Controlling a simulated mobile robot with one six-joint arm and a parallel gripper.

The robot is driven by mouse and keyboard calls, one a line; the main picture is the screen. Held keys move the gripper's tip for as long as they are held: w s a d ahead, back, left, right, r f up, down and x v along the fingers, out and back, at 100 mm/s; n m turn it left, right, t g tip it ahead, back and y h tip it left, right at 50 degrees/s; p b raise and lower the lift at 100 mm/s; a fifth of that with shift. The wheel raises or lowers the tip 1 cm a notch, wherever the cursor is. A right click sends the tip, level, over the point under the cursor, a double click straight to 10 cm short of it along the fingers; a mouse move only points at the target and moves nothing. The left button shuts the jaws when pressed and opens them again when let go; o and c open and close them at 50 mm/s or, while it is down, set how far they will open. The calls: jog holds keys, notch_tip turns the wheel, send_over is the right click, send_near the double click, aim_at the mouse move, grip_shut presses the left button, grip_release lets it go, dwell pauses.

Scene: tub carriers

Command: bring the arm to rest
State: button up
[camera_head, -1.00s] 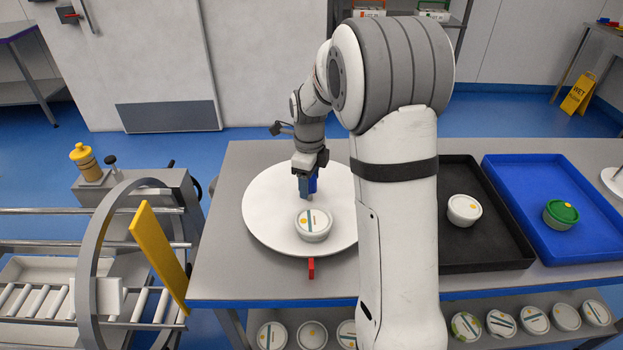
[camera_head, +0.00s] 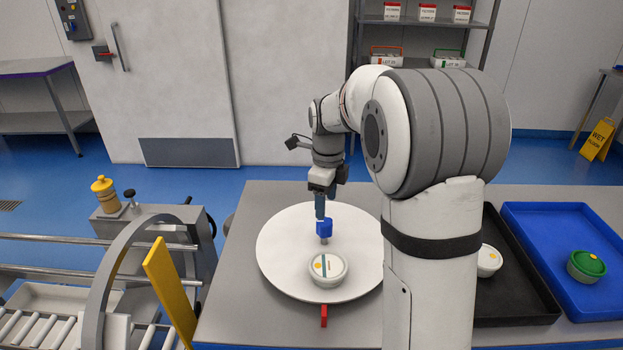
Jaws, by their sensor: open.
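My gripper (camera_head: 321,212) hangs pointing down over the back part of a round white turntable (camera_head: 285,271). A small blue block-like piece (camera_head: 324,229) shows right at or below its fingertips; I cannot tell whether they touch. A white lidded tub (camera_head: 328,269) with a yellow dot and stripes stands on the turntable in front of the gripper, apart from it. My gripper is open and holds no tub. My arm hides the right edge of the turntable.
A black tray (camera_head: 520,300) with a white tub (camera_head: 489,260) and a blue tray (camera_head: 540,228) with a green-lidded tub (camera_head: 586,266) lie on the right. A red tab (camera_head: 323,315) sits at the turntable's front. A roller conveyor with a yellow flap (camera_head: 170,288) stands on the left.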

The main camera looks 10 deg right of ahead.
jog(key=s+a+r+n+t, duration=0.1)
jog(key=s+n+t, duration=0.1)
jog(key=s+n, duration=2.2)
jog(key=shift+s+a+r+n+t, duration=0.15)
jog(key=shift+s+r+n+t, duration=0.2)
jog(key=shift+s, duration=0.35)
jog(key=shift+f, duration=0.1)
